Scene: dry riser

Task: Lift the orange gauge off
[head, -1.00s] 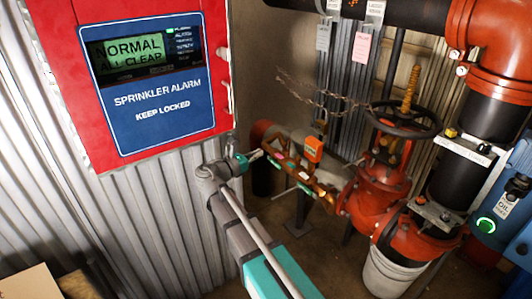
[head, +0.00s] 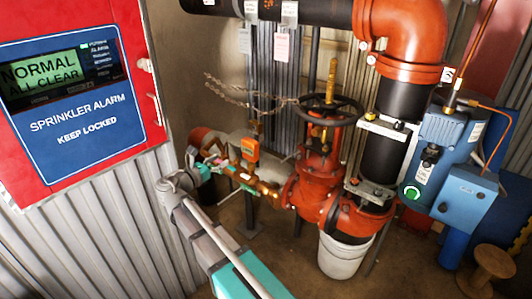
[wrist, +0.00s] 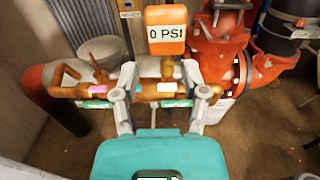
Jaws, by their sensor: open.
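The orange gauge (wrist: 166,30) reads "0 PSI" in the wrist view and stands upright on a brass pipe fitting (wrist: 147,90). It also shows in the head view (head: 250,148), above the brass pipework left of the red valve. My gripper (wrist: 160,80) is open. Its two fingers show left and right of the gauge's stem in the wrist view, overlapping the brass pipe, with the gauge body above them. I cannot tell whether they touch the pipe. In the head view my gripper (head: 216,164) is just left of the gauge.
A red valve with a black handwheel (head: 331,110) is right of the gauge. A chain (head: 245,95) hangs behind and above it. A white bucket (head: 342,257) stands below the valve. A red alarm panel (head: 75,90) is on the left wall. A blue unit (head: 447,145) is at right.

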